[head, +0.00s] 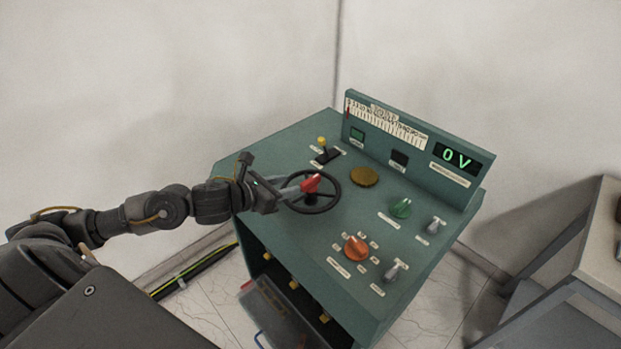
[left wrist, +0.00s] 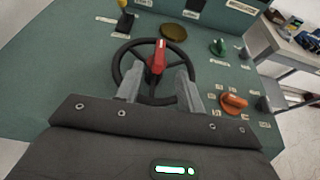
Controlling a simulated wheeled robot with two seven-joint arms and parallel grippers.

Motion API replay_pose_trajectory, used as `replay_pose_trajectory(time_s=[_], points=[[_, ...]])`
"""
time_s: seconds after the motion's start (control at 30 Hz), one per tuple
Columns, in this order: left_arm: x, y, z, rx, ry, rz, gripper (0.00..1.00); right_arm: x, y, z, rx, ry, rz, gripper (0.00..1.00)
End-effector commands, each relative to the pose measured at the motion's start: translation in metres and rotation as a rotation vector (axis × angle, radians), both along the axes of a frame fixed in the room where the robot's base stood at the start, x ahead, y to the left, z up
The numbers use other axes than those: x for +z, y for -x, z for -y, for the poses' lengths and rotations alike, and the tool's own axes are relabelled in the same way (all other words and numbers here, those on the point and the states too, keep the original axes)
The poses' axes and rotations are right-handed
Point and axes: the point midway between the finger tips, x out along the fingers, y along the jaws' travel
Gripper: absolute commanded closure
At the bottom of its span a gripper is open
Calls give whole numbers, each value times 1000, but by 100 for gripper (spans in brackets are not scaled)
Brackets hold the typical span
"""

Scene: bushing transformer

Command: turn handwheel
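My left gripper (head: 293,187) reaches in from the left over the near side of the wheel. In the left wrist view its two grey fingers (left wrist: 159,78) are spread, with a gap on each side of the handle. They hide part of the wheel rim. My right gripper is not in view.
The green console (head: 275,150) carries a yellow-tipped lever (head: 322,146), a brass disc (head: 364,177), a green knob (head: 401,208), an orange knob (head: 356,248) and a display (head: 457,158) reading 0 V. A grey table (head: 590,250) stands at the right. A wall is behind.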

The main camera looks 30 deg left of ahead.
Motion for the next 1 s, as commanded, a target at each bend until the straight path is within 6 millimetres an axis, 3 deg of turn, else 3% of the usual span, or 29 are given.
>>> replay_pose_trajectory(time_s=[0.3,0.5,0.93,1.0], points=[[-18,-52,18,4,5,0,62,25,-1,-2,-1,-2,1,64],[-30,-75,26,2,3,-1,62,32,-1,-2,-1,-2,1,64],[-36,-84,30,1,2,-1,62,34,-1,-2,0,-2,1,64],[-36,-84,30,1,2,-1,70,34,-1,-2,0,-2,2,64]])
